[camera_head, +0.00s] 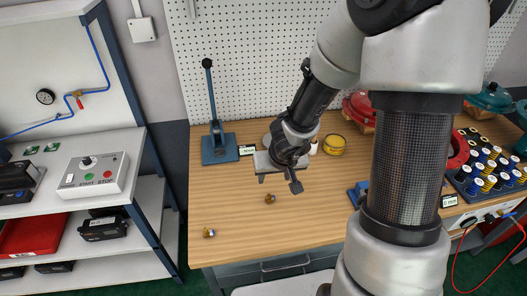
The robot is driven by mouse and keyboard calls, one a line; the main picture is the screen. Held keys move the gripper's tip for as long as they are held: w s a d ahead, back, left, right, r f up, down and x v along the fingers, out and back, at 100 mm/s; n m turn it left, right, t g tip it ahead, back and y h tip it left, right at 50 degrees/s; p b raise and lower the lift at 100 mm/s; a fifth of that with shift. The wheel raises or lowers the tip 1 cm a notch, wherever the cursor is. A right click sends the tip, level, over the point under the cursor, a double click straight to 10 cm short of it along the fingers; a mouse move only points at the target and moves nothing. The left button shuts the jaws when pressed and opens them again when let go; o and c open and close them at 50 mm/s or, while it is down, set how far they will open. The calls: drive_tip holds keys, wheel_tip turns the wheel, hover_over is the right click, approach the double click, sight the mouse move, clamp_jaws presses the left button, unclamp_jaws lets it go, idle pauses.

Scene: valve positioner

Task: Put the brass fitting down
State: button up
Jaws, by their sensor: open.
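My gripper (279,182) points down over the wooden table and is open, with its two fingers spread apart. A small brass fitting (270,198) lies on the table, just below and in front of the fingers in the picture, and nothing shows between the fingers. A second small brass-coloured fitting (209,233) lies nearer the table's front left corner, apart from the gripper. Both are too small to see in detail. I cannot tell how high the fingertips are above the table.
A blue lever press (219,148) stands at the table's back left. A yellow tin (334,145) stands at the back. A dark tray of spools (462,186) is at the right, with red and green valve bodies behind. My arm hides part of the table. The left front is mostly clear.

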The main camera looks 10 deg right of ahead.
drive_tip(key=b, duration=0.9)
hover_over(270, 195)
drive_tip(key=s, duration=0.2)
drive_tip(key=f, duration=1.1)
drive_tip(key=shift+d+f, duration=0.2)
drive_tip(key=shift+f, duration=0.1)
drive_tip(key=b+x, duration=0.4)
drive_tip(key=x, duration=0.2)
drive_tip(key=shift+a, duration=0.1)
drive_tip(key=shift+s+r, duration=0.1)
drive_tip(key=c, duration=1.2)
